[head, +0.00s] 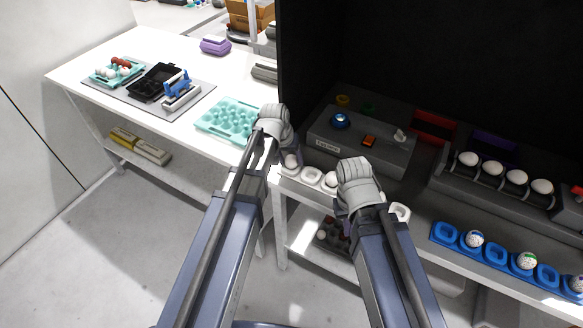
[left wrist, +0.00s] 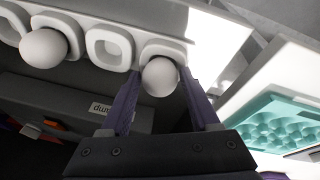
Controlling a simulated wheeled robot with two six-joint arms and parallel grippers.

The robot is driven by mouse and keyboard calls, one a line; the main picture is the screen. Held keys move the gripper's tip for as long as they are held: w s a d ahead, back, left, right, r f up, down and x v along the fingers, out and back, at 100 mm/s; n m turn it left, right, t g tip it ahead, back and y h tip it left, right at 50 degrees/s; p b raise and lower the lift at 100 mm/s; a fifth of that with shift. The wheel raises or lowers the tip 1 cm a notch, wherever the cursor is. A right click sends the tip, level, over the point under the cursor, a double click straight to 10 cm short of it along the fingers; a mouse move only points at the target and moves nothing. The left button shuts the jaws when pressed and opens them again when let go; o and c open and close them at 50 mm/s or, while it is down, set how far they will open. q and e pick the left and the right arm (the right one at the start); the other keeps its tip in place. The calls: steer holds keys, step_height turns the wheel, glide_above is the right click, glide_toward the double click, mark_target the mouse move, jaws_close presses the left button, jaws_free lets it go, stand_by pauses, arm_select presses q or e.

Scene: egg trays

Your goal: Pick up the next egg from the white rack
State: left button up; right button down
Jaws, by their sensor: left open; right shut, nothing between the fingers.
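The white rack (head: 312,176) runs along the front of the dark bench. A white egg (head: 291,161) sits in its left end cup in the head view, and another white egg (head: 331,180) sits beyond an empty cup. In the left wrist view, the end egg (left wrist: 160,77) lies between the fingers of my left gripper (left wrist: 160,92), which is open. I cannot tell whether the fingers touch it. The second egg (left wrist: 44,48) also shows there. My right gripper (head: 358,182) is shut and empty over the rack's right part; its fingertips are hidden.
A teal egg tray (head: 230,119) lies on the white table at left. A grey box (head: 362,142) stands behind the rack. A blue rack (head: 500,258) with marked eggs is at right, below a row of white eggs (head: 492,169).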

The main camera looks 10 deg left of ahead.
arm_select(q)
steer(key=shift+c, duration=0.4)
steer(key=c, duration=0.3)
steer(key=shift+r, duration=0.1)
